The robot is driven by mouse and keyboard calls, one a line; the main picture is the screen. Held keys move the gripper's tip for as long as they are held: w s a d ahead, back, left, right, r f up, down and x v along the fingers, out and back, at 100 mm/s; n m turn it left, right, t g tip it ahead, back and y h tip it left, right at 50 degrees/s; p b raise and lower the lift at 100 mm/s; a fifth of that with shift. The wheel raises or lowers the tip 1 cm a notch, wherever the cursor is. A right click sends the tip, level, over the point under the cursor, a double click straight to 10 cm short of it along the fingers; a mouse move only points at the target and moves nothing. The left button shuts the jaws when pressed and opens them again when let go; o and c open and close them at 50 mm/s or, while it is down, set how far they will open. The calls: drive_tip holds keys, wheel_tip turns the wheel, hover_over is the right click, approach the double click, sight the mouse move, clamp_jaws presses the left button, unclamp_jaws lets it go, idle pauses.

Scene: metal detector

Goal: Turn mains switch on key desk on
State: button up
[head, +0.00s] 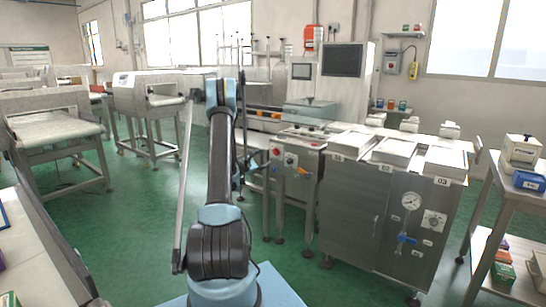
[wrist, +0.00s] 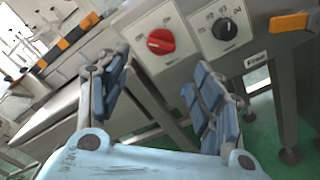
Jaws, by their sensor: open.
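The front panel of the key desk (wrist: 185,65) fills the upper part of the wrist view. A red rotary knob (wrist: 161,41) sits on a white plate there; it looks like the mains switch, though its label is not readable. A black selector knob (wrist: 225,29) is on the plate to its right. In the head view the red knob (head: 277,152) is small, beyond my arm. My gripper (wrist: 157,72) is open and empty, its dark blue padded fingers spread below and to either side of the red knob, apart from it.
An orange part (wrist: 291,22) is on the panel right of the black knob. A steel cabinet (head: 345,209) with a gauge (head: 411,201) and a blue valve handle (head: 404,238) stands right of the desk. A conveyor (head: 60,135) is at left. Green floor is open between them.

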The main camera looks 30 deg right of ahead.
sight(274, 153)
drive_tip(key=x, duration=1)
drive_tip(key=shift+d, duration=0.25)
